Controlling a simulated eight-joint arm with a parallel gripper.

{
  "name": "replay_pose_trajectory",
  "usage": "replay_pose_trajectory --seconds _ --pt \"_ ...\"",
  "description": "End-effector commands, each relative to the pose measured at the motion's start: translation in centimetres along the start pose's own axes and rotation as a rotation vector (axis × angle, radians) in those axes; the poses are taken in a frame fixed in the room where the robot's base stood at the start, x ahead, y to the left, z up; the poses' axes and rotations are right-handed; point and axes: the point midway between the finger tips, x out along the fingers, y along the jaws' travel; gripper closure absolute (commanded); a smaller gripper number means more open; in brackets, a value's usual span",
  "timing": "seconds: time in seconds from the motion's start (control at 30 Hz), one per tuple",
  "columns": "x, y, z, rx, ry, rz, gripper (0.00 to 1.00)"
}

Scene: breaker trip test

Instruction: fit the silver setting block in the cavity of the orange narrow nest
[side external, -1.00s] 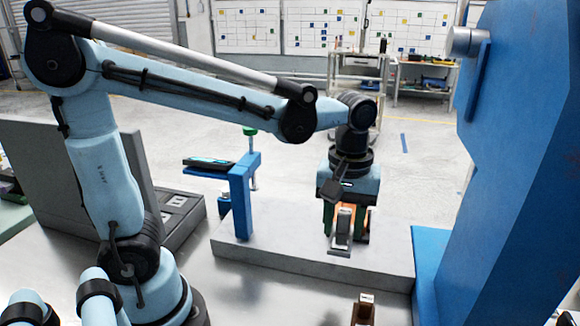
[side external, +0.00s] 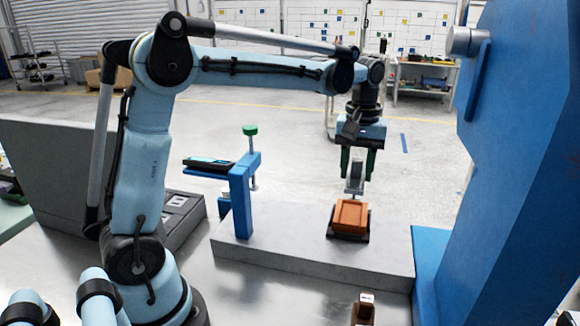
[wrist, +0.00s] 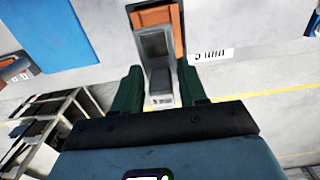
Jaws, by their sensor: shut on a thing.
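The orange narrow nest (side external: 350,230) sits on a dark base on the grey slab, its open top showing in the side view. Part of its orange edge shows in the wrist view (wrist: 179,28). The silver setting block (side external: 355,181) is in my gripper (side external: 357,172), above the nest and apart from it in the side view. In the wrist view the block (wrist: 157,62) stands between the two green fingers of my gripper (wrist: 160,88) and hides part of the nest. My gripper is shut on the block.
A blue bracket (side external: 240,195) with a green-topped screw stands on the slab (side external: 290,225), left of the nest. A large blue machine frame (side external: 520,180) rises at the right. A small brown object (side external: 363,310) stands at the front. The slab between bracket and nest is clear.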

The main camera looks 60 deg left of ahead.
Motion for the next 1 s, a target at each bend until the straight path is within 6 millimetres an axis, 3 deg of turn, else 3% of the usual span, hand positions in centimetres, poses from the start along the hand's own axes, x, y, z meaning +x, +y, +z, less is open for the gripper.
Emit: replay_pose_trajectory --seconds 0.6,1.0 --pt "4.6 0.0 0.0 0.0 0.0 0.0 0.95" --pt "5.7 0.0 0.0 0.0 0.0 0.0 0.95"
